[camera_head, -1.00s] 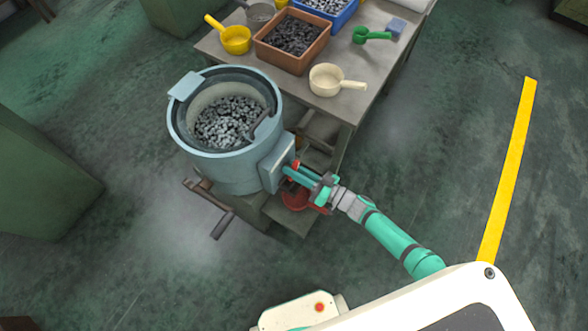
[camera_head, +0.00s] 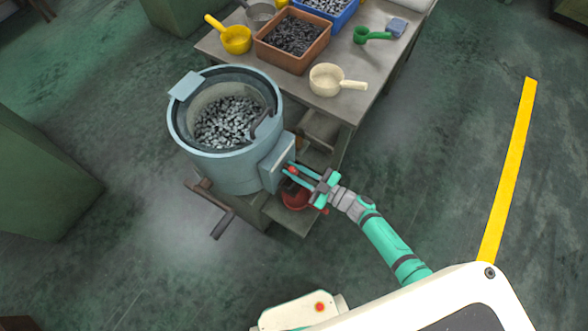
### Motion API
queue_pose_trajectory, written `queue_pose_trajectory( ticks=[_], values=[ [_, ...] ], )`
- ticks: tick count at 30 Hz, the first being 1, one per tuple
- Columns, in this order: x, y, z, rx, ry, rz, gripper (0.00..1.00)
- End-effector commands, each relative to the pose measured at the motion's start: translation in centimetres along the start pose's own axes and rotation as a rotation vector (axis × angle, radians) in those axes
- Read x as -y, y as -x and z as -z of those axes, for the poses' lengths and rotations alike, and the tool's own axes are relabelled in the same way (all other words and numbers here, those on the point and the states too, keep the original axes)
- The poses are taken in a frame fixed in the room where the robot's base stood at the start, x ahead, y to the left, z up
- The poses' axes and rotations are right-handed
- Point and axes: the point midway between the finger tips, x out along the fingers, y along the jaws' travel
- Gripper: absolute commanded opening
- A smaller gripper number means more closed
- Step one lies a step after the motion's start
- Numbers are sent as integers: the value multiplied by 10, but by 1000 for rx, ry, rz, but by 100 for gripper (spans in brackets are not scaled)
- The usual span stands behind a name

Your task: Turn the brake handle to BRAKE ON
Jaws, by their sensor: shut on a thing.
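The brake handle (camera_head: 292,169) shows as a small red piece at the right side of the blue-grey drum machine (camera_head: 225,168), by its side box (camera_head: 278,160). My gripper (camera_head: 289,171) reaches in from the right, with its two green fingers on either side of the red piece, shut on it. The fingers hide much of the handle, and its exact angle and any BRAKE ON marking cannot be read. The drum is open on top and full of small grey metal pieces.
A red bowl (camera_head: 294,196) sits just below my gripper on a low shelf. A work table (camera_head: 355,104) behind holds a brown bin (camera_head: 265,50), a blue bin and several scoops. A crank handle (camera_head: 223,224) juts out below the drum. The floor at right is clear.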

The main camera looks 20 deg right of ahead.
Motion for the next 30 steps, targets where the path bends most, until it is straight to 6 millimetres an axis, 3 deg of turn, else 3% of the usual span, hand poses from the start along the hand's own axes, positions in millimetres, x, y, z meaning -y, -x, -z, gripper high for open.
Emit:
queue_pose_trajectory(
  ticks=[12,28,29,30],
  values=[
    [0,1,0,1,173,-1,0],
    [0,1,-1,2,194,0,0],
    [0,1,-1,2,194,0,24],
    [0,1,-1,2,194,0,34]
  ],
)
